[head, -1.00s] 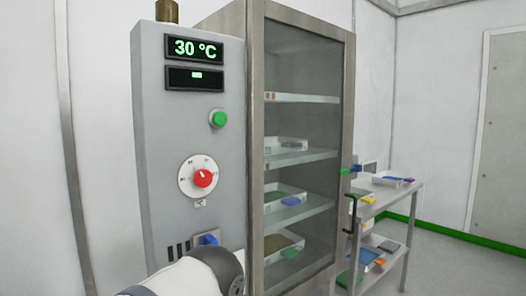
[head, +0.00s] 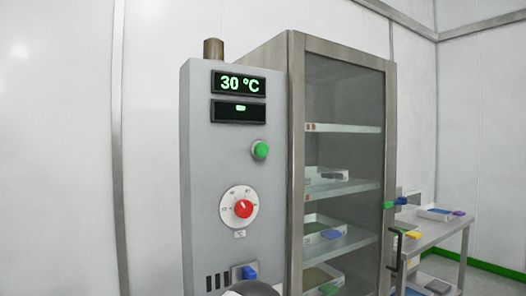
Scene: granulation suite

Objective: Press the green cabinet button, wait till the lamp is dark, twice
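The green button (head: 260,150) sits on the right side of the grey control panel (head: 205,170), below two displays. The upper display (head: 238,84) reads 30 °C. The lower display (head: 238,111) shows a small green dash. A lamp (head: 213,49) on top of the panel looks dull brown and unlit. The cabinet (head: 297,150) stands right of the panel with its glass door shut. A part of my arm shows at the bottom edge below the panel. Neither gripper is in view, and nothing is seen touching the button.
A red dial (head: 243,208) and a blue switch (head: 249,272) are below the button. Trays stand on the cabinet shelves. A metal table (head: 440,233) with trays and coloured pieces stands at the right. The cabinet's dark door handle (head: 397,249) sticks out near it.

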